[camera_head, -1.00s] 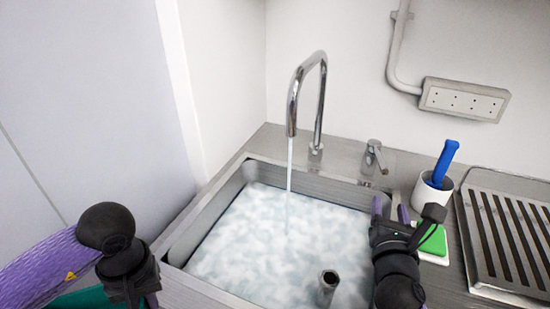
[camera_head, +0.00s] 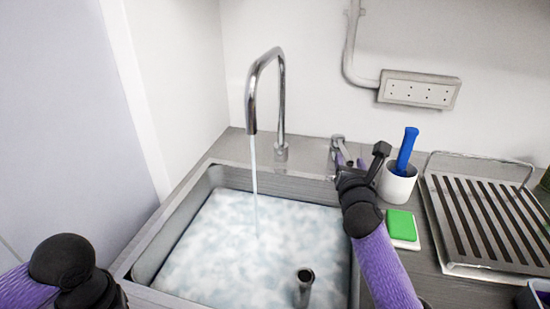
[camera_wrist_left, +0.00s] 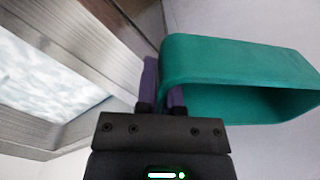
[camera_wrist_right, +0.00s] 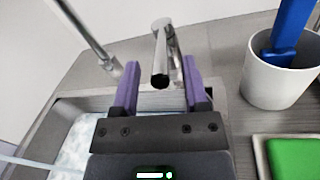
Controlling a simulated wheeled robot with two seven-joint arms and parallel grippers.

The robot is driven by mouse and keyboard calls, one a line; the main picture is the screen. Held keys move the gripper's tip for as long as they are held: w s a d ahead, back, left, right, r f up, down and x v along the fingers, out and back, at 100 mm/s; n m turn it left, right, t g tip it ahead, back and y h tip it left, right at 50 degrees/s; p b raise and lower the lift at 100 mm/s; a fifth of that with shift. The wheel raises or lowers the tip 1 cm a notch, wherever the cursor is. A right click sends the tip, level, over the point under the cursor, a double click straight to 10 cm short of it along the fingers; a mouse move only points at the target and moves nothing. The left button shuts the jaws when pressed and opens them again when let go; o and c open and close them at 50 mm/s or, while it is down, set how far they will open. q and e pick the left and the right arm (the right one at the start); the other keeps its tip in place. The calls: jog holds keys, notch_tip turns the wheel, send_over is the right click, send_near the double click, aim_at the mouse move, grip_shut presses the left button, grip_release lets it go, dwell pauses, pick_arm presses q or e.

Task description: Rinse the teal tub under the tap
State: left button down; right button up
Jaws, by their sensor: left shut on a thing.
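The teal tub (camera_wrist_left: 250,60) shows only in the left wrist view. My left gripper (camera_wrist_left: 163,85) is shut on its wall, one finger on each side, with the tub beside the sink. In the head view only part of my left arm shows, at the lower left. The tap (camera_head: 250,105) runs a thin stream of water (camera_head: 254,175) into the sink. My right gripper (camera_head: 346,158) is open at the tap's lever (camera_head: 337,141). In the right wrist view the lever (camera_wrist_right: 160,62) stands between the spread fingers, with gaps on both sides.
The sink (camera_head: 165,235) holds foamy water with an upright metal pipe (camera_head: 304,288). To the right are a white cup (camera_head: 397,186) with a blue-handled tool (camera_head: 406,150), a green sponge (camera_head: 401,224) and a slatted drying rack (camera_head: 490,215). Walls stand behind and left.

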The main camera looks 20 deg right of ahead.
grip_shut()
dwell(1.2)
